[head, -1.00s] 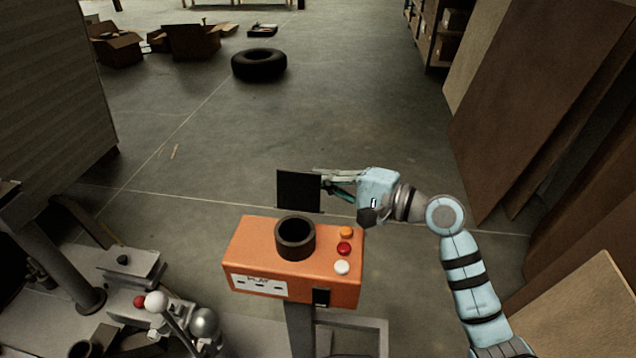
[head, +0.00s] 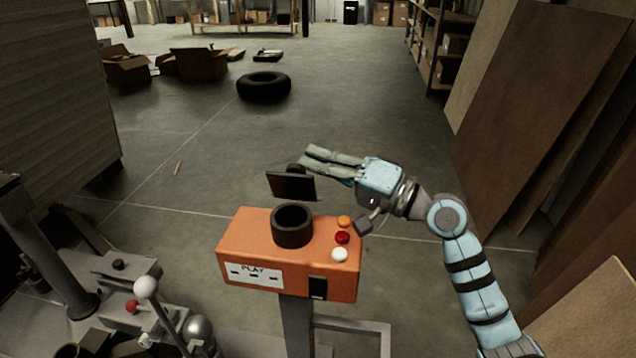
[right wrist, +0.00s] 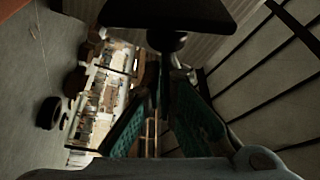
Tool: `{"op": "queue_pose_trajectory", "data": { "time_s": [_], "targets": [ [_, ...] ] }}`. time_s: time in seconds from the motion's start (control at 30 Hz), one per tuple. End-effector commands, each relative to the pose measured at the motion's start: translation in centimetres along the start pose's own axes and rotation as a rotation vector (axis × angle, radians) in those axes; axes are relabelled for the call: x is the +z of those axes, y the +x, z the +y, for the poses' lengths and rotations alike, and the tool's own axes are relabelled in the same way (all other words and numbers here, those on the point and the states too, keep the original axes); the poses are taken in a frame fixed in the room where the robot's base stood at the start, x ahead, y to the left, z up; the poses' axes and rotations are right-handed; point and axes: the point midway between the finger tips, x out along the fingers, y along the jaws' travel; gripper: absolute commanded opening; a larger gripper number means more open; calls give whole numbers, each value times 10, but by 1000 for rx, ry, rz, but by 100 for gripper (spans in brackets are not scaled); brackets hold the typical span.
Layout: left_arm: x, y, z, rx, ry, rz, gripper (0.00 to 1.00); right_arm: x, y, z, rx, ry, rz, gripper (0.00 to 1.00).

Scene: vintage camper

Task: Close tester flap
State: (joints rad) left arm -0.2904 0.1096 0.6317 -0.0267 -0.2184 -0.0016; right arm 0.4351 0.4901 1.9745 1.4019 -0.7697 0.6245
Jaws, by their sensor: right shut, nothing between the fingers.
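The orange tester box (head: 240,245) stands on a grey post, with a black round cup (head: 292,228) on its top. The flap, a dark square plate (head: 290,186), is raised at the back of the cup and leans partly over toward it; a gap remains between flap and cup. A dark round knob (head: 296,168) shows behind the flap. My right gripper (head: 305,159) is shut and empty, just behind and above the flap. In the right wrist view the flap (right wrist: 165,12) and its knob (right wrist: 166,41) are close to the fingertips; contact is unclear. My left gripper is out of view.
Orange, red and white buttons (head: 341,238) line the box's right top. A white-ball lever (head: 146,288) and grey machinery stand at lower left. Brown boards (head: 540,110) lean at right. A tire (head: 264,86) lies on open floor beyond.

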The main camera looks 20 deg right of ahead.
Motion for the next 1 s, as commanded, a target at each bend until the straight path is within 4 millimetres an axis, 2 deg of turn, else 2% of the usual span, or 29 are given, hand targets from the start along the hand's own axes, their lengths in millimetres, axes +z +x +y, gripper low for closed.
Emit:
{"op": "queue_pose_trajectory", "data": {
  "time_s": [0.03,0.1,0.2,0.4,0.5,0.67,1.0],
  "targets": [
    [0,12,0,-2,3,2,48,4,-1,4,-14,-39,0,0],
    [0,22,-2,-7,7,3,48,7,-2,1,-36,-103,-1,0],
    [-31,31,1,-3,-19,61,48,10,-3,-4,-68,-193,-1,0],
    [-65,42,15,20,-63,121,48,18,-6,-12,-130,-370,-1,0],
    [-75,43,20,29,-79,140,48,22,-6,-16,-162,-458,-1,0],
    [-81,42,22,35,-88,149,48,27,-6,-22,-163,-462,-2,0],
    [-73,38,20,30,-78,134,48,37,-7,-24,-162,-458,-3,0]
  ]
}}
